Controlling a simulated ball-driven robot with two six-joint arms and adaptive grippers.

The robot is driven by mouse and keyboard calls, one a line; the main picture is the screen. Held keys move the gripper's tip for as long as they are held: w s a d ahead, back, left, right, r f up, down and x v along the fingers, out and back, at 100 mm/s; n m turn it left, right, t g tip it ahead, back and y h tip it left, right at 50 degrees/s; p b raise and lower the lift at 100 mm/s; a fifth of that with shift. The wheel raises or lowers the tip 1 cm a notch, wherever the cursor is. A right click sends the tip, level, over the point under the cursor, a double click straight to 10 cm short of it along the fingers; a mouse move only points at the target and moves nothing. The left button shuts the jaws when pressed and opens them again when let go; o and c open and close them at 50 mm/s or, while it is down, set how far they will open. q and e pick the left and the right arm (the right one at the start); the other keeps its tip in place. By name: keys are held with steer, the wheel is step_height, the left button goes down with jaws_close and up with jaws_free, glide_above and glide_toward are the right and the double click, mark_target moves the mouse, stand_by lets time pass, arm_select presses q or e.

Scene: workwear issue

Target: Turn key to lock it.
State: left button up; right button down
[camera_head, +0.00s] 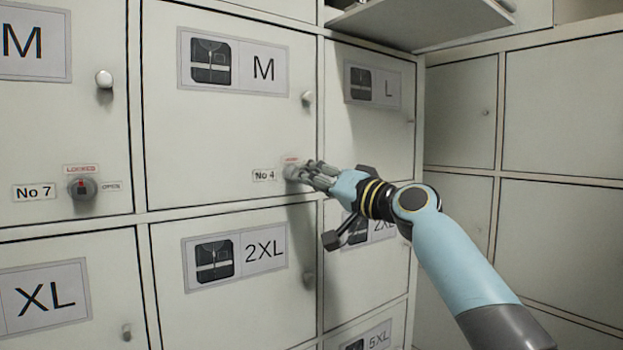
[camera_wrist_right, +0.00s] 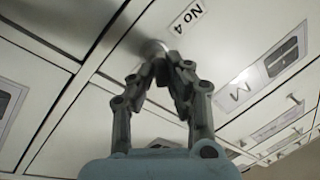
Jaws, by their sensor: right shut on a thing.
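The lock of the locker (camera_head: 225,140) labelled No 4 and M is at the lower right of its shut door. My right gripper (camera_head: 300,172) reaches in from the right and is shut on the key at this lock. The fingers cover the key and most of the lock, so I cannot tell which way the key points. In the right wrist view the gripper (camera_wrist_right: 157,62) closes around the round metal lock (camera_wrist_right: 153,47), beside the No 4 label (camera_wrist_right: 187,16). My left gripper is not in view.
A neighbouring lock (camera_head: 82,188) on the No 7 locker has LOCKED and OPEN labels. White knobs (camera_head: 104,79) stick out from the doors. An open flap or shelf (camera_head: 420,22) juts out at the top right. More lockers (camera_head: 560,110) stand along the right wall.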

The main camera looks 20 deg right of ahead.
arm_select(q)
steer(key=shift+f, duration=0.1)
arm_select(e)
steer(key=n+g+b, duration=0.1)
steer(key=n, duration=0.3)
steer(key=shift+w+b, duration=0.1)
steer(key=shift+b, duration=0.3)
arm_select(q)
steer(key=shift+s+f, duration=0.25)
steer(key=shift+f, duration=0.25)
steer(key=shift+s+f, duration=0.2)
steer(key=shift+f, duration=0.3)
arm_select(e)
steer(key=shift+r+n, duration=0.1)
steer(key=shift+n, duration=0.5)
steer(key=n+g, duration=0.1)
steer(key=n, duration=0.1)
steer(key=shift+n+b, duration=0.3)
steer(key=shift+b, duration=0.1)
steer(key=shift+w+r+n, duration=0.1)
steer(key=shift+r+n, duration=0.05)
steer(key=shift+n, duration=0.95)
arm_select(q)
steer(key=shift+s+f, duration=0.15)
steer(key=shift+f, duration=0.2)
